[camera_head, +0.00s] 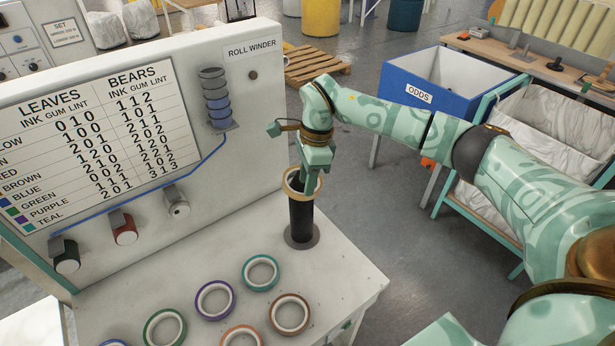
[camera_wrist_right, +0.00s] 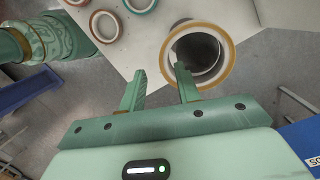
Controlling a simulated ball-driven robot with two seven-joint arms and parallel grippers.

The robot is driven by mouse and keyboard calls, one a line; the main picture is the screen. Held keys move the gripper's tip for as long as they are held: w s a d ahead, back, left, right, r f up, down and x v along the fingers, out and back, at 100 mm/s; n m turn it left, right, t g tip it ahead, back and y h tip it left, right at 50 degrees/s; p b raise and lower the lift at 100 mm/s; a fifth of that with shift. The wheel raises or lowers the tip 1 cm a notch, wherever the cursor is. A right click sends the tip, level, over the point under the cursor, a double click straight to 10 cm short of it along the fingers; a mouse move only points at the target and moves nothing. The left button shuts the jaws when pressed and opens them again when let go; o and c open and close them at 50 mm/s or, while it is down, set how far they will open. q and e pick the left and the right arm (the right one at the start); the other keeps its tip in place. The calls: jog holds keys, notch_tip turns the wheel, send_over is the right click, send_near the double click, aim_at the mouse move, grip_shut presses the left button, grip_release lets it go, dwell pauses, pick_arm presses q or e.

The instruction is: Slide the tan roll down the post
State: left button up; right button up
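The tan roll (camera_head: 288,188) is at the upper end of the black post (camera_head: 302,218), which stands upright on a round base on the bench. In the right wrist view the tan roll (camera_wrist_right: 226,73) rings the post's dark hollow top (camera_wrist_right: 205,52). I cannot tell whether it touches the post. My right gripper (camera_head: 311,185) is at the roll, pointing down. In the wrist view its fingers (camera_wrist_right: 160,75) are apart, one over the roll's near-left rim and one outside it. No firm grip on the rim shows.
Several loose rolls, including teal (camera_head: 261,273), purple (camera_head: 215,300) and brown (camera_head: 290,314), lie on the bench left of the post. The panel (camera_head: 262,120) with chart and blue cord rises behind. A blue ODDS bin (camera_head: 418,97) stands at right, beyond the bench.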

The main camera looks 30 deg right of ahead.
notch_tip(320, 180, up, 16)
jog(key=d, duration=0.3)
jog(key=shift+w, duration=0.2)
dwell(0.8)
